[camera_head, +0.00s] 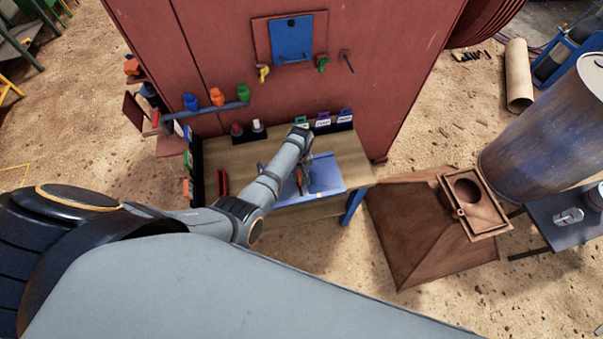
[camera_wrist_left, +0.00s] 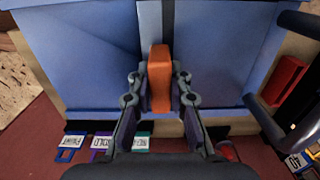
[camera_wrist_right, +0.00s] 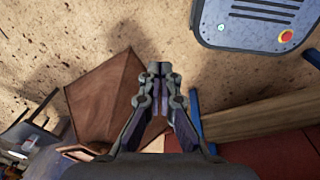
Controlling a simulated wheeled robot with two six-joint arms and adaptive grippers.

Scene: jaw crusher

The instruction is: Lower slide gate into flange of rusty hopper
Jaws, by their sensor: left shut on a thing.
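The rusty hopper (camera_head: 415,235) lies on the sand right of the workbench, with its square flange (camera_head: 483,219) and round opening at upper right. It also shows in the right wrist view (camera_wrist_right: 105,98). My left gripper (camera_wrist_left: 160,82) is shut on an orange handle-like piece (camera_wrist_left: 160,65) over a blue surface (camera_wrist_left: 85,50) on the bench. A grey strip (camera_wrist_left: 150,20) runs beyond the orange piece. I cannot tell whether these belong to the slide gate. My right gripper (camera_wrist_right: 158,78) is shut and empty, above the ground near the hopper.
The wooden workbench (camera_head: 240,160) stands against a red wall (camera_head: 220,55) with several small colored items. A large cylinder (camera_head: 540,135) and a dark side table (camera_head: 565,230) with cans stand right of the hopper. Sand is clear in front.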

